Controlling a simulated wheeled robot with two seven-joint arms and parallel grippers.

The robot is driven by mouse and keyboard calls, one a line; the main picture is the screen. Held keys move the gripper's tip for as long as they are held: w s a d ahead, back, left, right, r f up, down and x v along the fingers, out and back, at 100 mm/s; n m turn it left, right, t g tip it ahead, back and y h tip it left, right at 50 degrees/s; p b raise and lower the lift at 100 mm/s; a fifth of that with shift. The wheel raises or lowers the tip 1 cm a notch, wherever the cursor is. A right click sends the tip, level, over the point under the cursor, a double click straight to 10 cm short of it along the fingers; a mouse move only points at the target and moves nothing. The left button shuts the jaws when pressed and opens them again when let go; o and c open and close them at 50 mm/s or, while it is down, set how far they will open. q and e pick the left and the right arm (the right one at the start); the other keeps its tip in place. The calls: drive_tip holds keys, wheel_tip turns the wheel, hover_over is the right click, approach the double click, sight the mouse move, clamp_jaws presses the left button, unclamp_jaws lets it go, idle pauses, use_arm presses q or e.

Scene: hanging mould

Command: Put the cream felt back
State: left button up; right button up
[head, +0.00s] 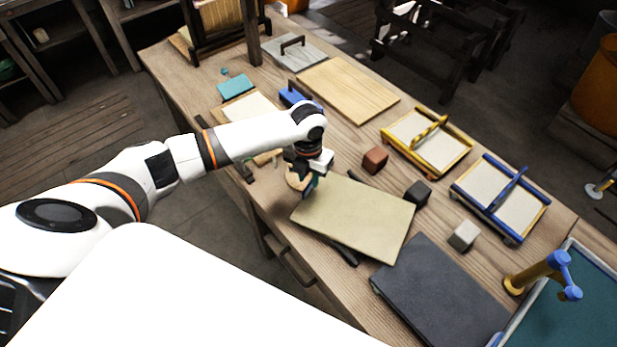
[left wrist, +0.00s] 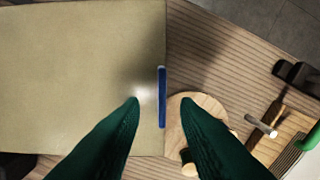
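A flat cream-olive sheet (head: 355,217), which looks like the cream felt, lies on the wooden workbench; its corner overhangs a dark bar near the bench's front edge. In the left wrist view the sheet (left wrist: 80,75) fills the left side, with a narrow blue strip (left wrist: 162,97) at its edge. My left gripper (head: 307,187) points down at the sheet's left end. Its green fingers (left wrist: 160,102) are apart, with the blue strip showing in the gap between and beyond their tips. I cannot tell whether they touch it. My right gripper is out of view.
A dark slab (head: 440,297) lies right of the sheet. Small brown (head: 375,160), black (head: 417,193) and pale (head: 464,235) blocks stand behind it. Yellow (head: 465,149) and blue (head: 541,208) frames lie farther back. A round wooden disc (left wrist: 196,125) sits beside the fingers.

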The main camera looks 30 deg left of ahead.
use_arm(q)
wheel_tip(320, 180, up, 11)
drive_tip(key=b, duration=0.1)
drive_tip(key=shift+r, duration=0.15)
drive_tip(key=shift+a, duration=0.1)
idle(0.3)
